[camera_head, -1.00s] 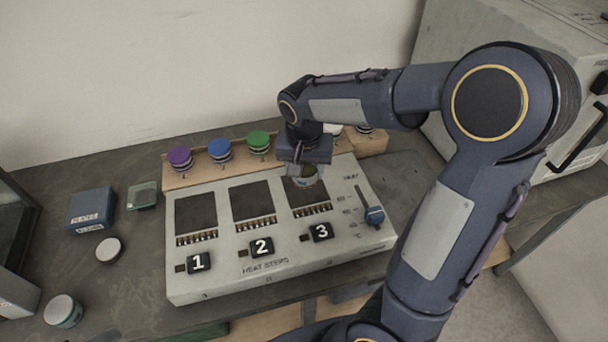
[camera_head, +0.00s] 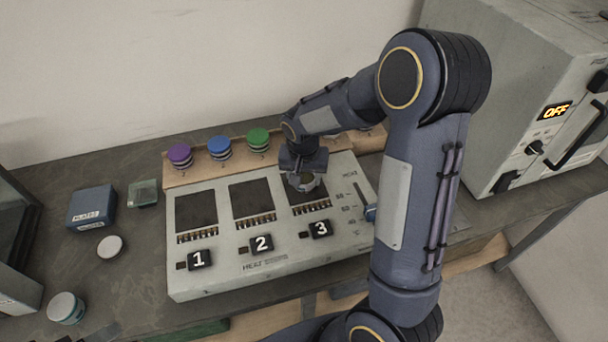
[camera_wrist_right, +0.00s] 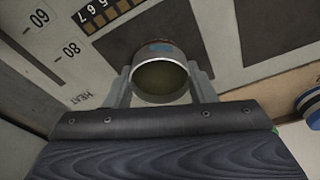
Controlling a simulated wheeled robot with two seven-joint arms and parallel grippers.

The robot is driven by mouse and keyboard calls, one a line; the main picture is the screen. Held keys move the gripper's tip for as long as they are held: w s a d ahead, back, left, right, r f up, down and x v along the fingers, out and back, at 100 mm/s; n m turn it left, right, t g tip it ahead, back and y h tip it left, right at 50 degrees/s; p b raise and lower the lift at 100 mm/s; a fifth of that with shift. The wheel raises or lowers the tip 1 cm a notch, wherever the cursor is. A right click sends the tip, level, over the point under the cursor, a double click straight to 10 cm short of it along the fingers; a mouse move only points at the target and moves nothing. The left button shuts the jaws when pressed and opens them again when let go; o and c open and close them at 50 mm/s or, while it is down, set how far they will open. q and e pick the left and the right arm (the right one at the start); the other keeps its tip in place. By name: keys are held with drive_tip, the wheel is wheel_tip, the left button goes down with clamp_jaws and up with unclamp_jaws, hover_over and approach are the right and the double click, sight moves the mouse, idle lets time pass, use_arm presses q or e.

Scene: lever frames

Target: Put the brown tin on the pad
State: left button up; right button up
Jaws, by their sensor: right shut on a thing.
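My right gripper (camera_head: 304,179) is shut on a small round tin (camera_head: 308,184) with a dull brown-olive inside, taken as the brown tin. In the right wrist view the tin (camera_wrist_right: 160,82) sits between the two fingers of the gripper (camera_wrist_right: 161,90), with its open rim facing the camera. It is over the dark pad (camera_head: 315,197) above label 3 on the grey heating unit (camera_head: 222,284). Whether its base touches the pad, I cannot tell. The other dark pads, above 1 (camera_head: 195,209) and 2 (camera_head: 249,197), are bare. My left gripper is out of view.
A wooden rack with purple (camera_head: 180,154), blue (camera_head: 220,146) and green (camera_head: 258,138) topped tins stands behind the unit. A blue box (camera_head: 91,207) and two pale-lidded tins (camera_head: 110,247) (camera_head: 66,308) are at left. A grey oven (camera_head: 515,95) reading OFF stands at right.

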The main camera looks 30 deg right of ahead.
sight(303, 185)
drive_tip(key=o, duration=1)
wheel_tip(303, 185, up, 12)
drive_tip(key=s+a, duration=0.1)
drive_tip(key=s, duration=0.1)
drive_tip(key=s+a+n+t+y, duration=0.2)
drive_tip(key=s+a, duration=0.1)
drive_tip(key=s, duration=0.7)
drive_tip(key=s+a+r+n+t+y, duration=0.1)
drive_tip(key=s+a+n+t+y, duration=0.1)
drive_tip(key=s, duration=0.8)
drive_tip(key=shift+a+r+n+y, duration=0.2)
drive_tip(key=shift+a+n+y, duration=0.2)
drive_tip(key=shift+a+n, duration=0.35)
drive_tip(key=shift+s, duration=0.1)
